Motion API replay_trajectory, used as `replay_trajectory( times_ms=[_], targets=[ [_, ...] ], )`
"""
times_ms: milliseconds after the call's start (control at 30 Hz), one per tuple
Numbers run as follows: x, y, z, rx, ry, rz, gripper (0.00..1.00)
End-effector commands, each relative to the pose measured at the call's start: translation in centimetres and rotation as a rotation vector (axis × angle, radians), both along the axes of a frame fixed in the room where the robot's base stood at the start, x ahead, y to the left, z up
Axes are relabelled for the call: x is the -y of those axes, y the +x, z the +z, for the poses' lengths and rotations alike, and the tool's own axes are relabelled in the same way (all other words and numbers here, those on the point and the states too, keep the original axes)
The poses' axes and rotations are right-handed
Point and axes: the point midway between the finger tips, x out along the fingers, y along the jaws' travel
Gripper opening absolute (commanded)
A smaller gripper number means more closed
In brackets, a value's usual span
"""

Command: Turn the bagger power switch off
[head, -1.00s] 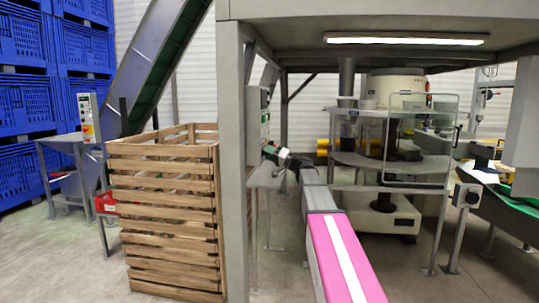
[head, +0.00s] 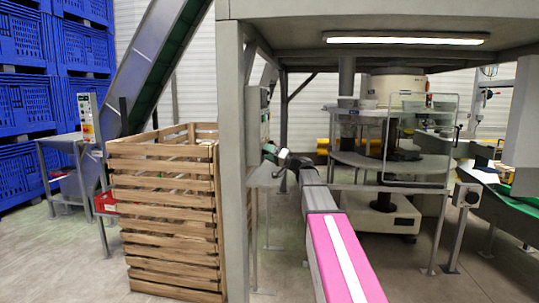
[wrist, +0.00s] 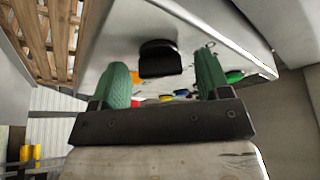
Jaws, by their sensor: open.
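A pale control panel (wrist: 110,60) fills the upper middle of the wrist view. A large black switch (wrist: 160,58) sticks out from it; I cannot read any label or its setting. Several small coloured buttons sit farther along the panel, partly hidden by my fingers. My gripper (wrist: 161,75) is open, with one green finger on each side of the black switch in this view. I cannot tell whether they touch it. In the head view my gripper (head: 269,154) is small, just below a grey control box (head: 253,113) seen edge-on, its face mostly hidden.
A grey post (head: 232,160) stands left of my arm, beside a slatted wooden crate (head: 170,225). A round machine with a guard frame (head: 420,93) stands behind right. A grey box with a black dial (head: 467,195) is at right. Another control box (head: 88,117) stands far left.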

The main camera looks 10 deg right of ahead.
Motion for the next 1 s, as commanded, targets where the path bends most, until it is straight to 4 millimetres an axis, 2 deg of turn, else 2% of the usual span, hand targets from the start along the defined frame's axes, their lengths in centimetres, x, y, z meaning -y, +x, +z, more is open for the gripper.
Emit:
replay_trajectory(
  times_ms=[233, 633, 800, 1000],
  targets=[
    [1.5, -1.2, -0.5, 0.000, 0.001, -0.002, 0.70],
    [7.2, -5.0, -2.5, 0.000, 0.000, -0.001, 0.70],
    [8.3, -5.7, -2.9, -0.001, 0.000, -0.001, 0.70],
    [8.7, -5.9, -3.0, 0.000, 0.000, 0.000, 0.70]
  ],
)
